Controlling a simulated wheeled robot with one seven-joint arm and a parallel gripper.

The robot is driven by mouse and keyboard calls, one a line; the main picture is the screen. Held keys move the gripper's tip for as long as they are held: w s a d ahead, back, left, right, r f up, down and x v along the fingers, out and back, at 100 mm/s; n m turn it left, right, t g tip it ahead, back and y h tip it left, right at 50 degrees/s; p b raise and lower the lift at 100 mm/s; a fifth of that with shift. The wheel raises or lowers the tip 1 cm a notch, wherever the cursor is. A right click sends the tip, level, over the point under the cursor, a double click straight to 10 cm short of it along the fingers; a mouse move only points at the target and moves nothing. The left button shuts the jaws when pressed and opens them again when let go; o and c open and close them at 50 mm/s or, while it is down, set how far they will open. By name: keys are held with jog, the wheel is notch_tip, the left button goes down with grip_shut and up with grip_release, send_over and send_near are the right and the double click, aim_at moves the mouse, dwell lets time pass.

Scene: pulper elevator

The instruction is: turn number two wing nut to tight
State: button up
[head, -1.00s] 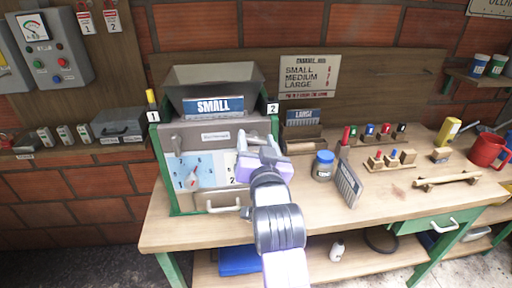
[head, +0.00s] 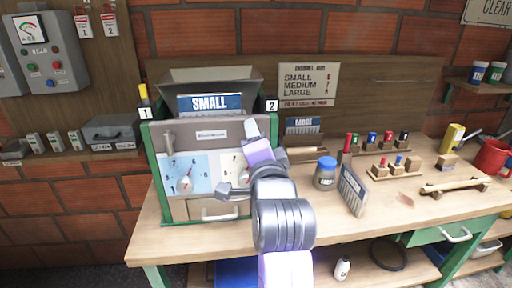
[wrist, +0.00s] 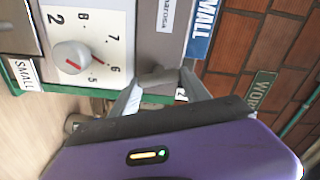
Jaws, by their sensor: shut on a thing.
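The number two wing nut, a dark grey bar (wrist: 158,77), is at the upper right of the machine's front panel, by the white "2" tag (head: 272,105). My gripper (wrist: 161,86) is shut on this bar, with one finger at each end of it. In the head view my gripper (head: 251,131) points up at the panel's right side and hides most of the nut. A similar grey bar, the number one nut (head: 169,141), stands upright at the panel's upper left, near the "1" tag (head: 145,113). How tight the held nut is cannot be told.
Two dials are below: the left dial (head: 185,183) and the right dial (wrist: 71,57), which is close to my gripper. The hopper with the "SMALL" plate (head: 210,104) is above. A blue-lidded jar (head: 325,172) stands right of my arm.

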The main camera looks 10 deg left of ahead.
jog(key=shift+f+m+b, duration=0.2)
jog(key=shift+m+b, duration=0.75)
jog(key=shift+m, duration=0.95)
jog(key=o, duration=1.4)
jog(key=shift+b+v, duration=0.5)
jog(key=shift+v, duration=3.4)
jog(key=shift+r, duration=0.1)
